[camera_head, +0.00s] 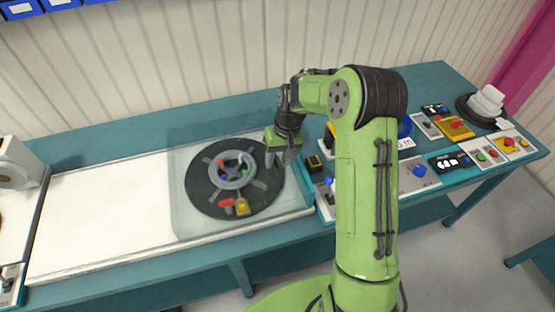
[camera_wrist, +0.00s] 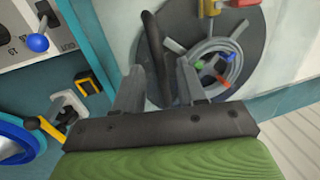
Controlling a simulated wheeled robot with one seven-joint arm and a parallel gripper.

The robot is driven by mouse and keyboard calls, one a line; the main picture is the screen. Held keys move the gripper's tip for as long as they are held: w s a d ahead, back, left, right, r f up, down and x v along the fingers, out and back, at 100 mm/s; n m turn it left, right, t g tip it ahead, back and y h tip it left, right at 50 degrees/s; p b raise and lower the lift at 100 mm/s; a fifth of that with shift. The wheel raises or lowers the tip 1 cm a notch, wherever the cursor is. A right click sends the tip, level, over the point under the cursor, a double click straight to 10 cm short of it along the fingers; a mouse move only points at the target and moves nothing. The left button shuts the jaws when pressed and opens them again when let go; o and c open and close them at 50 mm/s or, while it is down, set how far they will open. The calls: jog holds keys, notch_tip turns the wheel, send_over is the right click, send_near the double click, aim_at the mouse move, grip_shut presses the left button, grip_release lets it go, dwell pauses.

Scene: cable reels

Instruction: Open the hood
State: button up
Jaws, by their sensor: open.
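The hood (camera_head: 185,165) is a clear, see-through cover lying closed over a dark round reel plate (camera_head: 205,196) on the white bench top. My gripper (camera_head: 281,158) is at the hood's right side, pointing down. In the wrist view the open fingers (camera_wrist: 159,75) stand on either side of a dark curved bar (camera_wrist: 153,42), which looks like the hood's handle. I cannot tell whether either finger touches it. In the head view my gripper hides this bar. A grey cable coil (camera_head: 232,170) with coloured ends lies on the plate under the hood.
Control panels with knobs and buttons (camera_head: 418,171) fill the bench right of the hood. A blue knob (camera_wrist: 38,43) and a blue ring (camera_wrist: 12,139) show left of my fingers in the wrist view. The white surface (camera_head: 100,215) left of the hood is clear.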

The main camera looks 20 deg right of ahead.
jog(key=shift+f, duration=0.2)
grip_shut()
dwell(0.3)
